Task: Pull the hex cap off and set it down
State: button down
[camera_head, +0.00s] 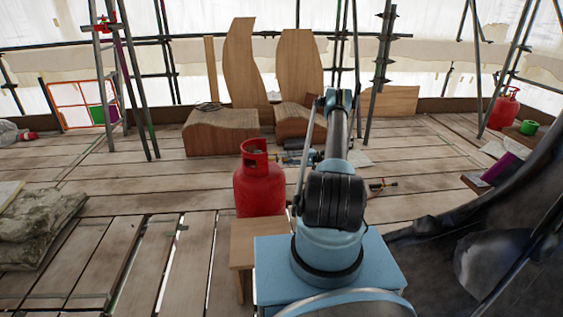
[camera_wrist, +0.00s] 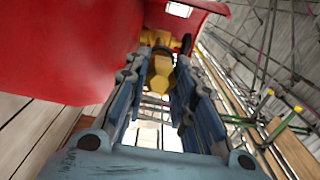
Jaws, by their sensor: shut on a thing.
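A red gas cylinder (camera_head: 260,188) with a collar stands upright on the planks, left of my arm in the head view. It fills the upper left of the wrist view (camera_wrist: 70,45). A yellow hex cap (camera_wrist: 162,77) lies between the blue fingers of my gripper (camera_wrist: 162,66), which is shut on it. Yellow valve parts (camera_wrist: 153,38) show just beyond the cap, by the collar. Cap and valve look in line; I cannot tell whether they touch. In the head view my gripper (camera_head: 292,158) is at the cylinder's right side, and the cap is not discernible.
A small wooden table (camera_head: 247,238) stands in front of the cylinder. Curved wooden pieces (camera_head: 222,131) stand behind. A hose fitting (camera_head: 381,186) lies on the planks to the right. A second red cylinder (camera_head: 504,108) and green mug (camera_head: 528,128) are far right.

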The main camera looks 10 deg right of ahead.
jog(key=shift+d, duration=2.15)
jog(key=w+a+r+m+t+h, duration=0.35)
jog(key=w+r+m+t, duration=0.2)
jog(key=r, duration=0.35)
jog(key=w+a+r+m+t+h, duration=0.3)
jog(key=w+a+r+m+t, duration=0.15)
jog(key=w+r+t, duration=0.35)
jog(key=s+d+r+m+t+h, duration=0.1)
jog(key=s+r+m+t+h, duration=0.1)
jog(key=r, duration=0.5)
jog(key=s+d+r+m+t+h, duration=0.2)
jog(key=s+r+m+h, duration=0.3)
jog(key=r+h, duration=0.3)
jog(key=shift+s+d+r+m+h, duration=0.25)
jog(key=shift+m+h, duration=0.25)
jog(key=shift+h, duration=0.25)
jog(key=shift+f+t, duration=0.1)
jog(key=shift+t, duration=0.15)
